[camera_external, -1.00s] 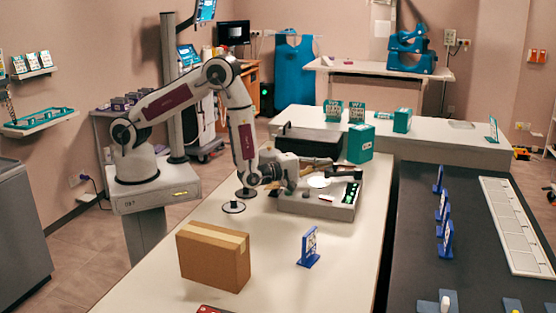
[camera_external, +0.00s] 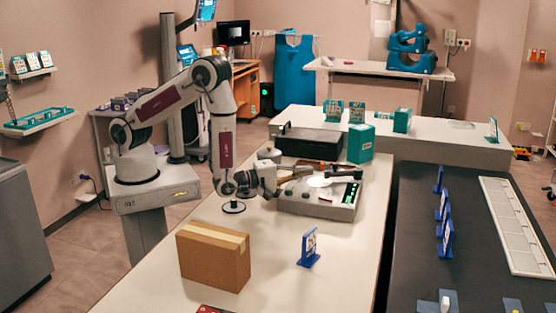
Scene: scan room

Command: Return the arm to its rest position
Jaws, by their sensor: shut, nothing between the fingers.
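My arm reaches from its base at the left over the white table (camera_external: 335,260). My gripper (camera_external: 290,177) is shut and empty. It points to the right, just above the left edge of a grey device (camera_external: 322,209) with green lights and a white disc on top. I cannot tell whether the fingertips touch anything there. The upper arm is raised and the forearm hangs almost straight down.
A cardboard box (camera_external: 213,255) stands on the table in front of the arm. A blue card holder (camera_external: 309,249) stands at the right. A black case (camera_external: 308,143) and a teal box (camera_external: 360,144) are behind.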

